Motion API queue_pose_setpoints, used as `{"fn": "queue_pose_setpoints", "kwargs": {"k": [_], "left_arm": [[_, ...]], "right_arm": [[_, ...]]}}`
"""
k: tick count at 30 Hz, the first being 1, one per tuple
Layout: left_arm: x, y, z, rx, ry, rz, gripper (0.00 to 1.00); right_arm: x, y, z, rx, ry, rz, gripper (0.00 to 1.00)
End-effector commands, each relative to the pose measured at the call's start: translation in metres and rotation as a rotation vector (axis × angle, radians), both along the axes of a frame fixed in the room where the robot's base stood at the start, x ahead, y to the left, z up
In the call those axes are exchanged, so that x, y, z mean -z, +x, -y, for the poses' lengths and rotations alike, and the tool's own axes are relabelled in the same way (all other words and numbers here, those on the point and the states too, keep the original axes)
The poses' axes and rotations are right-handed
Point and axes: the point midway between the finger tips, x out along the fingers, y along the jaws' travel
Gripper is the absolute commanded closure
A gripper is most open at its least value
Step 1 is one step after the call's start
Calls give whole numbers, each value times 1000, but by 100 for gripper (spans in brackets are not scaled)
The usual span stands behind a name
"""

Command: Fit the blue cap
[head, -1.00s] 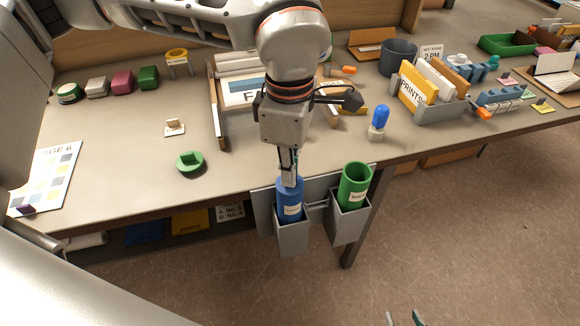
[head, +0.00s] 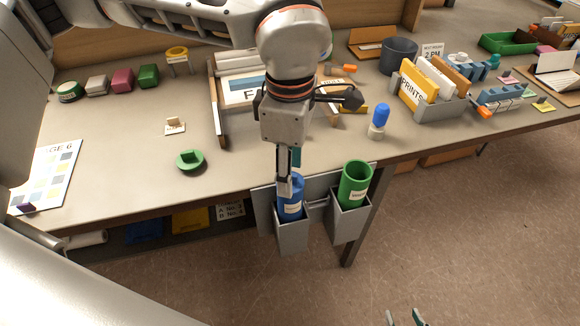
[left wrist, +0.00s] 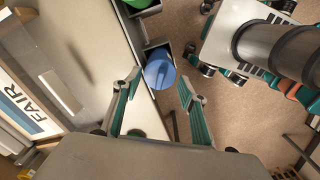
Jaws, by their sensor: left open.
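A blue tube (head: 290,208) stands in the left grey holder at the table's front edge. In the left wrist view its round blue top (left wrist: 159,73) looks closed, as if capped; I cannot tell whether a cap is fully seated. My left gripper (head: 288,184) points down at this top with its fingers spread; in the left wrist view they stand apart on either side of it. The fingers partly hide the top in the head view. My right gripper (head: 405,318) shows only its separated fingertips at the bottom edge, empty.
An open green tube (head: 354,186) stands in the right holder. A green cap (head: 190,161) lies on the table. A blue-topped stopper (head: 380,121), a grey tray with folders (head: 440,110) and a dark cup (head: 398,57) stand further right. The front left tabletop is mostly clear.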

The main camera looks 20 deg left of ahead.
Motion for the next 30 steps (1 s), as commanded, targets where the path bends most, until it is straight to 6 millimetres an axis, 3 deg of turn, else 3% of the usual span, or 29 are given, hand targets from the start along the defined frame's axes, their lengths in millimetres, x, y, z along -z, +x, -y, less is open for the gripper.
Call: {"fn": "queue_pose_setpoints", "kwargs": {"k": [30], "left_arm": [[-44,0,0,0,0,2,58]], "right_arm": [[-36,11,0,0,0,31,60]]}}
